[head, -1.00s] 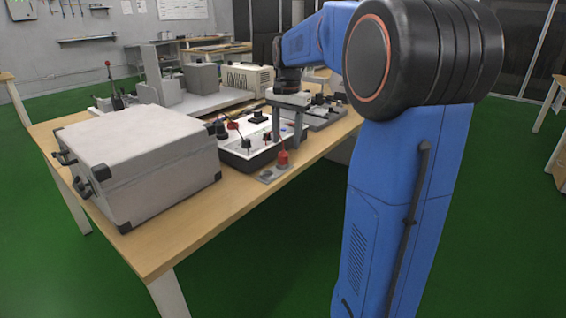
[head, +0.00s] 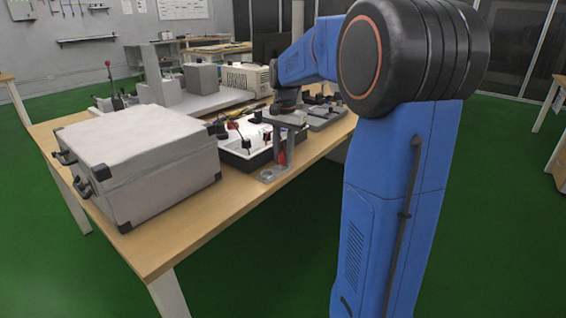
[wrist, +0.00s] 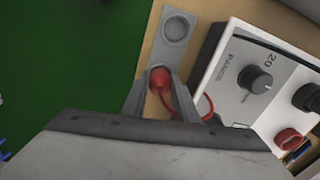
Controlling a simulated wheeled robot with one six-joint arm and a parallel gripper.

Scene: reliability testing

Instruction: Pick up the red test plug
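The red test plug (wrist: 160,78) stands in a small grey holder plate (head: 268,175) at the table's front edge, with a red cable curving off to the right. It also shows in the head view (head: 282,158), partly covered by my fingers. My gripper (wrist: 160,82) points down with one finger on each side of the plug. In the wrist view the fingertips lie close against the plug's sides; whether they touch it is unclear. In the head view my gripper (head: 283,155) is down at plug height. The plug's lower end is hidden.
A white test unit (head: 240,150) with black knobs stands just behind the holder. A large grey case (head: 140,160) fills the table to the left. In the wrist view the holder's empty round socket (wrist: 176,28) shows beyond the plug. Green floor lies past the table edge.

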